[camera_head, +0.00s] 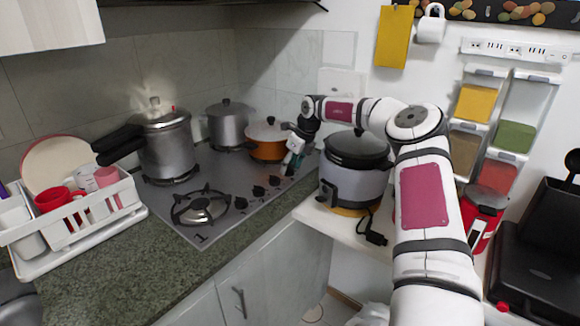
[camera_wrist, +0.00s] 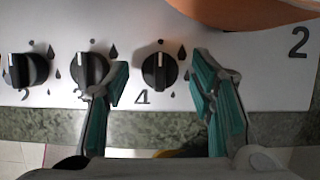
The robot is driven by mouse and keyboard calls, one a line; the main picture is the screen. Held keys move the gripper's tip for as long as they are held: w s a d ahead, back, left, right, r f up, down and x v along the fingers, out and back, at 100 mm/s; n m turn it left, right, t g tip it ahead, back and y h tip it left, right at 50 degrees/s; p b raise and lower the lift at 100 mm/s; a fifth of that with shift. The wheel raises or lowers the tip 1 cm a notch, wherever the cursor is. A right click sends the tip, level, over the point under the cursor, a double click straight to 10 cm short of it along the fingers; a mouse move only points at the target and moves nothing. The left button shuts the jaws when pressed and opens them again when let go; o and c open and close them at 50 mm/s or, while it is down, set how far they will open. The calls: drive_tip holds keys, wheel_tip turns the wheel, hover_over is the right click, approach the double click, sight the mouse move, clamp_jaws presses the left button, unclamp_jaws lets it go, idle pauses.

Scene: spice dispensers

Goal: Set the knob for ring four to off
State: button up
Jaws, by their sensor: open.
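In the wrist view, a round black knob (camera_wrist: 160,70) with a white pointer line sits on the light hob panel, with the number 4 printed at its lower left. Its line points up, toward a small dot above it. My gripper (camera_wrist: 160,68) is open, with one green-padded finger on each side of this knob in the picture. I cannot tell whether either finger touches it. In the head view, my gripper (camera_head: 290,164) is at the far end of the knob row on the hob (camera_head: 230,176), hiding that end.
Two more knobs stand left in the wrist view: a middle one (camera_wrist: 90,68), partly behind the left finger, and a far-left one (camera_wrist: 25,70). An orange pot (camera_head: 266,150) stands close behind my gripper. A rice cooker (camera_head: 352,185) is to the right.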

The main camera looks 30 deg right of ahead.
drive_tip(key=v, duration=1.1)
drive_tip(key=shift+r, duration=0.2)
drive_tip(key=shift+s, duration=0.1)
